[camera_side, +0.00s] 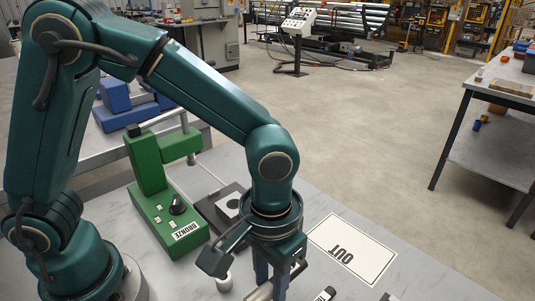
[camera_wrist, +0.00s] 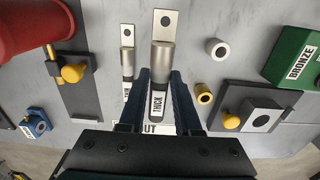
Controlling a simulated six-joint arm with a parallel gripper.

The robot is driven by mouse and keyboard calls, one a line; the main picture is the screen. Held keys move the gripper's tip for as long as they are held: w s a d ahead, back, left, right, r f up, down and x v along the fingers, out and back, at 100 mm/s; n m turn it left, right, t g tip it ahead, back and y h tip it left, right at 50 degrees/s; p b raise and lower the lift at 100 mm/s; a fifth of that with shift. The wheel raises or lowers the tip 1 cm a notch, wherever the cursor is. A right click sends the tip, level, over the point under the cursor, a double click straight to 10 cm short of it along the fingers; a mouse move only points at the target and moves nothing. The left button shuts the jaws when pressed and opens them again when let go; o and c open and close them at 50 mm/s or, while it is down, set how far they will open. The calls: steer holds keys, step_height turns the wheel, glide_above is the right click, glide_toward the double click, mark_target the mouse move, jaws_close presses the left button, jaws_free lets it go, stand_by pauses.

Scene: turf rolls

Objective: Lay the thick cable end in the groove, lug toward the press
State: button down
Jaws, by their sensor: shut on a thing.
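The thick cable end, labelled THICK (camera_wrist: 158,102), has a grey sleeve and a flat holed lug pointing to the top of the wrist view. My gripper (camera_wrist: 161,82) is shut on its dark, labelled part, one finger on each side. In the side view my gripper (camera_side: 272,285) points down near the bottom edge and largely hides the cable. I cannot tell whether the cable is clear of the table. The green press-like machine marked BRONZE (camera_side: 188,231) stands left of my gripper; part of it shows in the wrist view (camera_wrist: 303,62). I cannot make out the groove.
A thinner cable end (camera_wrist: 127,62) lies close on the left. Dark plates with yellow knobs lie left (camera_wrist: 80,95) and right (camera_wrist: 232,97). A white ring (camera_wrist: 217,49) and a brass ring (camera_wrist: 204,94) are near. The white OUT card (camera_side: 368,262) lies clear on the right.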

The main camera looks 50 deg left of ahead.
steer(key=w+a+r, duration=0.2)
steer(key=a+r, duration=0.4)
steer(key=a, duration=0.3)
steer(key=w+a+r, duration=0.2)
steer(key=a+r, duration=0.4)
steer(key=a, duration=0.3)
steer(key=shift+w+a+r, duration=0.15)
